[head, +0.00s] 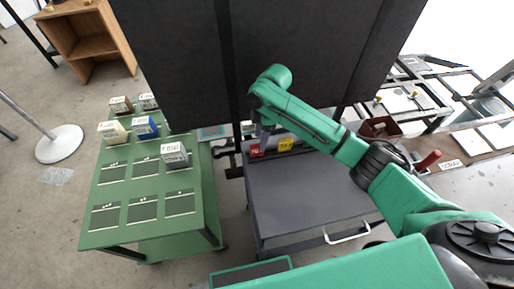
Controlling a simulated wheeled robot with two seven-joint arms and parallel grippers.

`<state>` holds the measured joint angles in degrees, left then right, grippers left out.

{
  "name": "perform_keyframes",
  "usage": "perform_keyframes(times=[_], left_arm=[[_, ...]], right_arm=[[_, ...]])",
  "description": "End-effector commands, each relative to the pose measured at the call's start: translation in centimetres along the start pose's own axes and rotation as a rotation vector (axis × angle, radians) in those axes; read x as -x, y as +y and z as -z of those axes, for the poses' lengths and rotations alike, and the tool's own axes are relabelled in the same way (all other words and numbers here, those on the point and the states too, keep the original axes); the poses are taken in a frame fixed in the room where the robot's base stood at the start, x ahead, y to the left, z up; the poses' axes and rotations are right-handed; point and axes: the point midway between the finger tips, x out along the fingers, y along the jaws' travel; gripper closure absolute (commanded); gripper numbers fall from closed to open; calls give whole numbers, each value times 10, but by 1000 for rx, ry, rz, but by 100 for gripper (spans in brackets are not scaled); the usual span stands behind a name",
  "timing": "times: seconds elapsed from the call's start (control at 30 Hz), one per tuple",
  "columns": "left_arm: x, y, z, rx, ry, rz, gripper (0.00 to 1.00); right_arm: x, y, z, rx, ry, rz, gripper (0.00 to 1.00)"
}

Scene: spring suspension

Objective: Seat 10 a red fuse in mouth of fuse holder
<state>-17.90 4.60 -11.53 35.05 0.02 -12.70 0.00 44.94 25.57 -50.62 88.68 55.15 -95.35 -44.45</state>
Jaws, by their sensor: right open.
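A red block (257,151) with white marking, which looks like the 10 a red fuse, is at the back left of the grey cart top. My right gripper (262,144) reaches down from the right arm right at the red block and is open. Its fingertips are small and partly lost against the block, so I cannot tell whether they touch it. A yellow block (286,144) with dark marking stands just right of it. I cannot make out the fuse holder's mouth. My left gripper is not in view.
The grey cart (310,195) has a mostly bare top. A tall dark panel (290,45) stands behind it. A green table (150,225) at left carries a blue block (145,128), a grey block (175,155) and other labelled blocks. A brown bin (380,127) is at right.

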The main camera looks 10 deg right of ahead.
Motion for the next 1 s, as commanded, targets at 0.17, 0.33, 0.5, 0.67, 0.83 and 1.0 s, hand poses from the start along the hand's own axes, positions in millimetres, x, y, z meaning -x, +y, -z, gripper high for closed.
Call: perform_keyframes(times=[0.17, 0.33, 0.5, 0.67, 0.83, 1.0], left_arm=[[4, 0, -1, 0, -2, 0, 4], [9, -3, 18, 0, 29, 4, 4], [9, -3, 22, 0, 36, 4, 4], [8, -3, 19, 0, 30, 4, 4], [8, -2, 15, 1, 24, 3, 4], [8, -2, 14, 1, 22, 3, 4]], right_arm=[[-24, 1, 0, -1, 0, 1, 43], [-56, 4, -2, -1, 0, 1, 43], [-72, 4, -2, 0, 0, -2, 43], [-72, 4, -2, 0, 0, -2, 50], [-71, 4, -2, -1, 0, -2, 100], [-71, 4, -2, -1, 0, -2, 100]])
